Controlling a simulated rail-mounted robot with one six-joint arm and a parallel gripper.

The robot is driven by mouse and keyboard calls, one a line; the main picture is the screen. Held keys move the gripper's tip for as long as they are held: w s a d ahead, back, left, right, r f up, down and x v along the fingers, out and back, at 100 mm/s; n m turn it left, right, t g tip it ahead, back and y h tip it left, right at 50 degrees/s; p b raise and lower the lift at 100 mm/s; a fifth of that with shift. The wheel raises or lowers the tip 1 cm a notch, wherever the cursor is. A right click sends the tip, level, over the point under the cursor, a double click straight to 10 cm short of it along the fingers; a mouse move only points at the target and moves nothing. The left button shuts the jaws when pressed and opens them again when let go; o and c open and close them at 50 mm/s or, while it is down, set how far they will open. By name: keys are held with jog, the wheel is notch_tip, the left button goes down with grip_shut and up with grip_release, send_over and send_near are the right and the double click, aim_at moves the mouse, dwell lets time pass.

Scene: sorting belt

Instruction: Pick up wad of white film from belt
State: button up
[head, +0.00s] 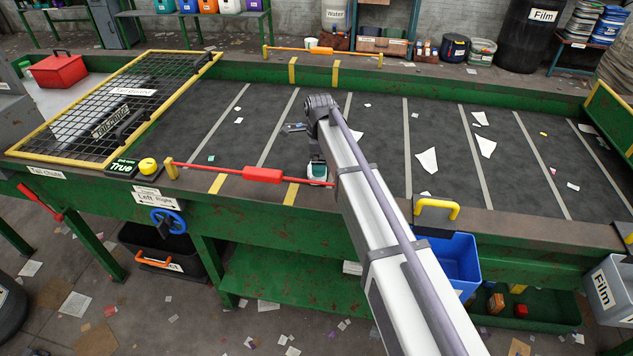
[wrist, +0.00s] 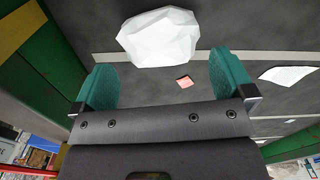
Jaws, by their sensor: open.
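The wad of white film (wrist: 158,38) is a crumpled, faceted white lump on the dark belt, at the top middle of the wrist view. My gripper (wrist: 162,62) is open, with its two teal fingers apart and nothing between them. The wad lies just beyond the fingertips, roughly centred on the gap, and does not appear to be held. In the head view a teal part of my gripper (head: 317,172) shows beside my arm near the belt's front edge. I cannot make out the wad there; my arm probably hides it.
A small reddish scrap (wrist: 184,81) lies on the belt between the fingers. A flat white sheet (wrist: 288,74) is to the right. More white sheets (head: 427,160) lie right of my arm. A red bar (head: 262,175) runs along the front edge. A blue bin (head: 455,262) stands below.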

notch_tip(320, 180, down, 5)
jog(key=b, duration=0.5)
jog(key=shift+d+f, duration=0.1)
jog(key=shift+f, duration=0.1)
jog(key=shift+r, duration=0.25)
jog(key=c, duration=0.6)
notch_tip(320, 180, up, 10)
jog(key=p, duration=1)
jog(key=shift+r, duration=0.2)
jog(key=shift+f, duration=0.2)
